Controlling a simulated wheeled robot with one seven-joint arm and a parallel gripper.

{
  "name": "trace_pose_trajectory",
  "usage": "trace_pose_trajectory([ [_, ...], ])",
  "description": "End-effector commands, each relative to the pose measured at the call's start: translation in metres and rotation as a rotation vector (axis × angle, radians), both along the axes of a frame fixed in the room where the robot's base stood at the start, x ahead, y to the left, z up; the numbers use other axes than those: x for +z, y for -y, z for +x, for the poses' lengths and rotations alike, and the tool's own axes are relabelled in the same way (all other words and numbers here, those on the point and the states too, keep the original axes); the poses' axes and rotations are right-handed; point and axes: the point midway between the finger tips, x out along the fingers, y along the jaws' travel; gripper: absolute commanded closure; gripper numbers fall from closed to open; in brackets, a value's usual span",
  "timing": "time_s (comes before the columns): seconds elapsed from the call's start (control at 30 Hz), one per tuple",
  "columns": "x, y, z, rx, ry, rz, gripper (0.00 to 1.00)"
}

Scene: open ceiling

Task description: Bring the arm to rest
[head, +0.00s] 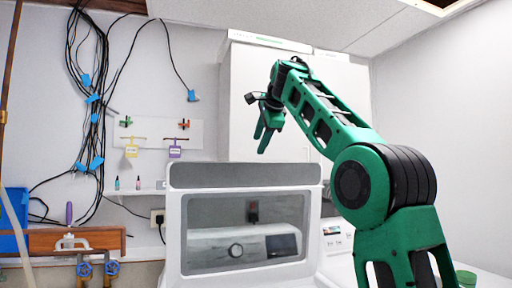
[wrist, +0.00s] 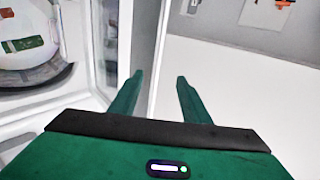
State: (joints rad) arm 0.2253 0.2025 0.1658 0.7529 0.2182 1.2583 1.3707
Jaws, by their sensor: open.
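My gripper (head: 262,143) is raised above the white appliance with the dark window (head: 215,235), pointing down in front of the white cabinet (head: 335,90). My green arm rises from the lower right of the head view, bends at the large dark joint and reaches up and left. In the wrist view, the two green fingers of my gripper (wrist: 160,77) stand apart with nothing between them. The gripper is open and empty.
Black cables (head: 95,110) with blue tags hang on the left wall. A shelf (head: 140,192) holds small bottles below a board with tags (head: 160,133). Pipes with blue valves (head: 97,269) are at lower left. The wrist view shows a round opening (wrist: 35,50) at left.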

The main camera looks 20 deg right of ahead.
Motion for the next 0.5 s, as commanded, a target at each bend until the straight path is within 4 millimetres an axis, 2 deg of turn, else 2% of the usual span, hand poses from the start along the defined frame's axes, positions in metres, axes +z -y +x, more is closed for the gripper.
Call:
trace_pose_trajectory([
  [0.33, -0.006, 0.001, -0.002, 0.005, -0.014, -0.013, 0.57],
  [0.43, -0.022, 0.005, -0.01, 0.026, -0.055, -0.058, 0.57],
  [0.5, -0.042, 0.01, -0.02, 0.051, -0.105, -0.106, 0.57],
])
